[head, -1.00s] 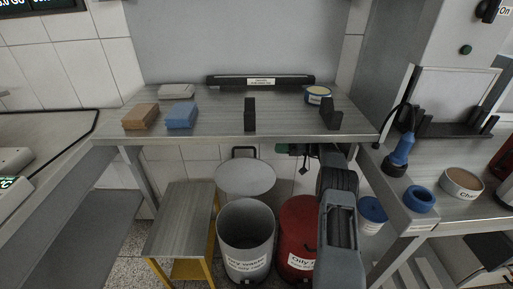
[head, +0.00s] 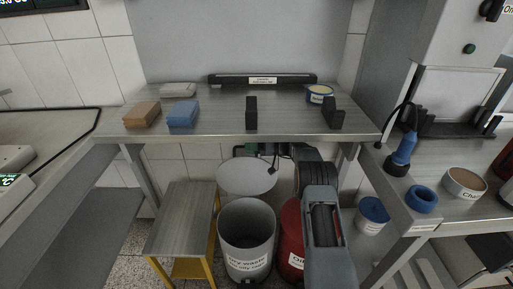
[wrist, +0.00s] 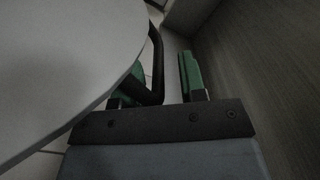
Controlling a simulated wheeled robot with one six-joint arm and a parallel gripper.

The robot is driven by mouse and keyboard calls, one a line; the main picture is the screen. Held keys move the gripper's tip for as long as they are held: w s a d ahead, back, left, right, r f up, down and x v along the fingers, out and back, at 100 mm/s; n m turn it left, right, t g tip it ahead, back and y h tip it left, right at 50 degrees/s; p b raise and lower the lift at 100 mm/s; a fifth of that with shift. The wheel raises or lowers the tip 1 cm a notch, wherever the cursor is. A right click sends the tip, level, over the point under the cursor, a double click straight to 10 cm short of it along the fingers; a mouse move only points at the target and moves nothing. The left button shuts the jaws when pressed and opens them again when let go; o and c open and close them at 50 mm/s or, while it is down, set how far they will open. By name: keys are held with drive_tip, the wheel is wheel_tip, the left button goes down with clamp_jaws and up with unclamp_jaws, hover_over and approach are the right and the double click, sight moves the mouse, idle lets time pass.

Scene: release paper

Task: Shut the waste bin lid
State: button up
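The pale waste bin (head: 246,232), labelled "Dry waste", stands under the bench with its mouth uncovered. Its round grey-white lid (head: 246,178) is raised behind the opening, and it also fills the left of the wrist view (wrist: 55,60). A dark handle (wrist: 157,60) loops from the lid edge. My gripper (head: 262,154) is at the lid's upper right edge. In the wrist view its green fingers (wrist: 160,82) are apart, with the handle bar between them, closer to the left finger. I cannot tell whether they touch.
A red bin (head: 290,240) stands right of the pale bin, partly hidden by my arm. A low side table (head: 182,215) with yellow legs stands left. The steel bench (head: 210,120) overhangs my gripper. A wall or panel (wrist: 255,60) is close on the right in the wrist view.

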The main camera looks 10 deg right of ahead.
clamp_jaws()
idle(0.3)
